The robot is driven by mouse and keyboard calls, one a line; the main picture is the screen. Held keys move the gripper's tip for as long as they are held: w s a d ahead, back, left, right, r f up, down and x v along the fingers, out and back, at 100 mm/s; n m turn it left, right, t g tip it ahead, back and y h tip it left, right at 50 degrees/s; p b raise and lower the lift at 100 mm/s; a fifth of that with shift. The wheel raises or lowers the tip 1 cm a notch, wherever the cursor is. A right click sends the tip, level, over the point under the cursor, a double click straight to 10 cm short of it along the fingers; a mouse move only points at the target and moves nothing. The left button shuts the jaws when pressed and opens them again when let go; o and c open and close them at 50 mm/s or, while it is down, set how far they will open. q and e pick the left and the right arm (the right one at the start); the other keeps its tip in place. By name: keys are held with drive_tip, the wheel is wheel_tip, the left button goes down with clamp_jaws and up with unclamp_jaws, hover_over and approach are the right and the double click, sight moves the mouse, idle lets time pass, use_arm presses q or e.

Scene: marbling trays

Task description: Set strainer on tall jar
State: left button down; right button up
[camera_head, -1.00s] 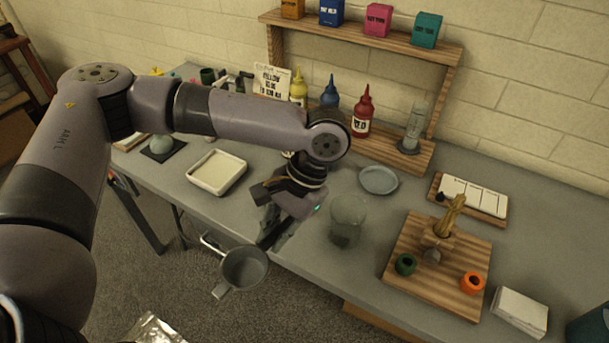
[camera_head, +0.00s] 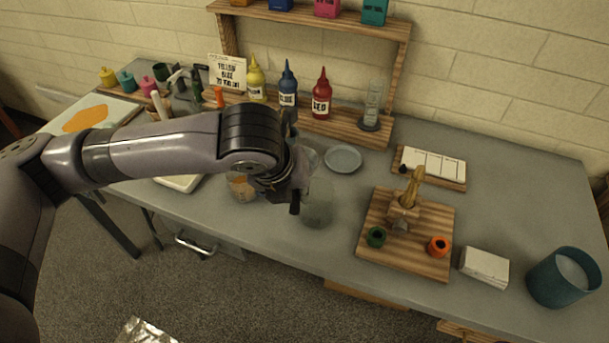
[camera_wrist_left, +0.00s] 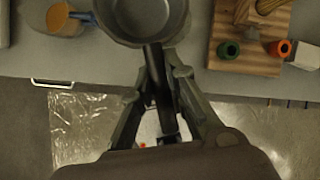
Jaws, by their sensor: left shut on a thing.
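My left gripper (camera_head: 295,190) is shut on the handle of the grey metal strainer. In the left wrist view, the gripper (camera_wrist_left: 160,72) points up the picture, with the strainer's round bowl (camera_wrist_left: 143,12) beyond its fingers. In the head view the gripper and wrist hide most of the strainer; a grey piece (camera_head: 308,157) behind the wrist may be part of it. The clear, greenish tall jar (camera_head: 318,208) stands on the table just right of the gripper. In the wrist view I cannot make out the jar. My right gripper is not in view.
A jar of orange liquid (camera_head: 241,188) stands left of the gripper. A grey plate (camera_head: 343,159) lies behind the tall jar. A wooden board (camera_head: 440,215) with small pots is to the right. Bottles and a shelf (camera_head: 400,70) stand behind.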

use_arm(q)
drive_tip(key=m, duration=0.1)
drive_tip(key=w+d+r+m+g+h, duration=0.1)
drive_tip(key=m, duration=0.1)
drive_tip(key=shift+d+r+m, duration=0.3)
wheel_tip(320, 180, down, 10)
drive_tip(key=b, duration=0.3)
idle(1.1)
drive_tip(key=shift+f, duration=0.15)
drive_tip(key=c, duration=1.5)
unclamp_jaws()
